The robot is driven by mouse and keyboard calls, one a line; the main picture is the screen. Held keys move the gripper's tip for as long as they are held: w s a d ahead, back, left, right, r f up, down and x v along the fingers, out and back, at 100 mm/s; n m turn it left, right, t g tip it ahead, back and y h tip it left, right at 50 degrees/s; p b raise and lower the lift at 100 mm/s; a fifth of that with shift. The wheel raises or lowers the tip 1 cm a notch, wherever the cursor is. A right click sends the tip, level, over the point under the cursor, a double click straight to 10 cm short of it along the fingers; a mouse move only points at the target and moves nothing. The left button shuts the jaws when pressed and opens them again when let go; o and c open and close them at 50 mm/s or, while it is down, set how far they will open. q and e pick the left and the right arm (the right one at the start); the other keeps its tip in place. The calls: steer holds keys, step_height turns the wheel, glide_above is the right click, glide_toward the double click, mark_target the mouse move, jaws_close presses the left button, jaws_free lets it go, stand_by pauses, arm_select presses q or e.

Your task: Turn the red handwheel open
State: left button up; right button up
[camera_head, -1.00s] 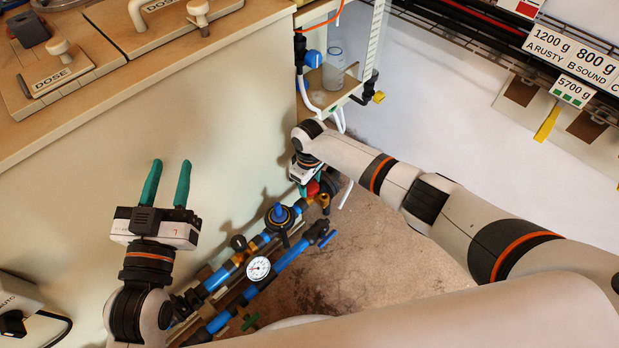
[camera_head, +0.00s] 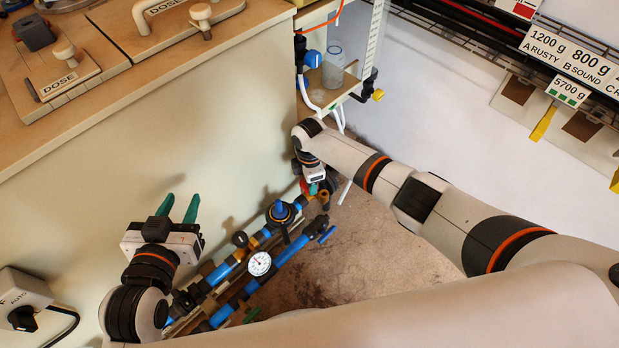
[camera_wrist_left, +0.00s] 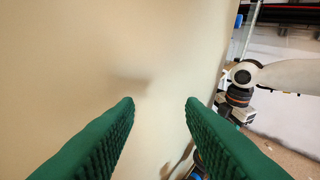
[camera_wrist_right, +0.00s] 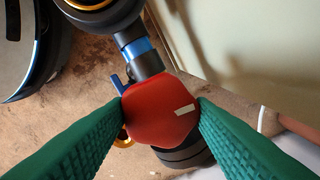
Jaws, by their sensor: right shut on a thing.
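The red handwheel (camera_wrist_right: 160,112) shows in the right wrist view, with a short white mark on its face. It sits on the pipework between the two green fingers of my right gripper (camera_wrist_right: 161,103), which are shut on its sides. In the head view only a small red part of the handwheel (camera_head: 305,187) shows beside the right gripper (camera_head: 315,187); the rest is hidden by the wrist. My left gripper (camera_head: 178,208) is open and empty in front of the cream cabinet side. Its two green fingers stand apart in the left wrist view (camera_wrist_left: 160,103).
Blue pipes (camera_head: 218,272) with a white-faced gauge (camera_head: 259,263) and a blue-capped valve (camera_head: 281,211) run low along the cabinet (camera_head: 170,125). A shelf with a clear bottle (camera_head: 332,68) stands beyond the right gripper. Brown floor (camera_head: 375,245) lies open to the right.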

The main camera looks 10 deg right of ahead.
steer(key=n, duration=0.2)
steer(key=shift+n, duration=0.4)
steer(key=n, duration=0.2)
steer(key=shift+n, duration=0.4)
steer(key=n, duration=0.4)
steer(key=shift+b, duration=0.3)
arm_select(q)
steer(key=shift+w+d+r+t+h, duration=0.15)
steer(key=shift+w+r+t, duration=0.05)
steer(key=shift+r+t, duration=0.3)
steer(key=shift+w+d+r+t+h, duration=0.1)
steer(key=shift+w+d+r+t, duration=0.1)
steer(key=shift+r+t, duration=0.35)
steer(key=shift+w+d+r+t+h, duration=0.15)
steer(key=shift+r+t, duration=0.2)
steer(key=shift+r, duration=0.25)
arm_select(e)
steer(key=shift+n, duration=1.6)
arm_select(q)
steer(key=shift+r, duration=0.2)
arm_select(e)
steer(key=o, duration=1)
steer(key=shift+c, duration=0.2)
